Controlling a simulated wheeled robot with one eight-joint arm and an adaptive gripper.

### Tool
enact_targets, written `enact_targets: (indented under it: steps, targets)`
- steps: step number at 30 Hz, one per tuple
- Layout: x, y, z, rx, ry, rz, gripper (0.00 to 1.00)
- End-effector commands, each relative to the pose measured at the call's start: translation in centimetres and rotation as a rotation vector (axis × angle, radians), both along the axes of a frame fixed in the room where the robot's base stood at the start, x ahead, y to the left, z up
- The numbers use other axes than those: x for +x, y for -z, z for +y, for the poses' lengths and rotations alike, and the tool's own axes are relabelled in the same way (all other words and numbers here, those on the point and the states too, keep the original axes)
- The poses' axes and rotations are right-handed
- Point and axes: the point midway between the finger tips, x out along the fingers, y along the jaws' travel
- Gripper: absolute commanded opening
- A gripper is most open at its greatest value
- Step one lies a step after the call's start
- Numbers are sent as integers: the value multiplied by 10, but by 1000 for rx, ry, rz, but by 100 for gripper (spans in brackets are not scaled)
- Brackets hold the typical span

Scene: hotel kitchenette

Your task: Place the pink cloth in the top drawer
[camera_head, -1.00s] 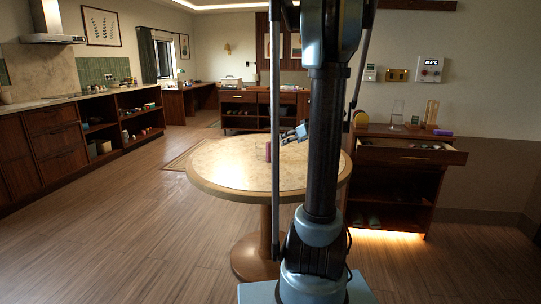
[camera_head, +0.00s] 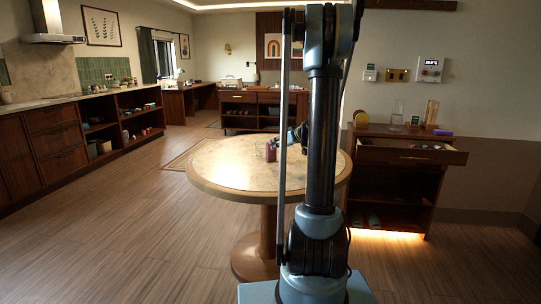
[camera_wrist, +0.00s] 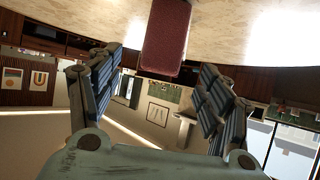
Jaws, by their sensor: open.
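The pink cloth (camera_head: 270,154) looks like a small upright reddish block on the round table, just left of my arm in the head view. In the wrist view, where the scene is upside down, the cloth (camera_wrist: 166,38) shows at the top centre. My gripper (camera_wrist: 160,64) is open and empty, its two fingers spread to either side of the cloth's near end. The gap to the cloth is hard to judge. In the head view my gripper is mostly hidden behind my arm. The top drawer (camera_head: 412,157) of the right-hand cabinet is pulled open, with small items inside.
The round table (camera_head: 225,178) stands in front of me. The cabinet top (camera_head: 385,130) holds a purple item (camera_head: 443,133), a wooden stand and other small things. Open shelves lie below the drawer. Floor at the left is clear.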

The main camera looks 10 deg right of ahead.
Motion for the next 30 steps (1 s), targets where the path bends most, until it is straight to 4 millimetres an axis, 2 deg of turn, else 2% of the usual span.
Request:
enact_targets:
  steps: [3, 11, 22, 30]
  targets:
    - [8, 5, 4, 0, 1, 0, 72]
    - [15, 9, 8, -1, 0, 0, 72]
    - [47, 28, 27, 0, 0, 0, 72]
    - [51, 31, 29, 0, 1, 0, 72]
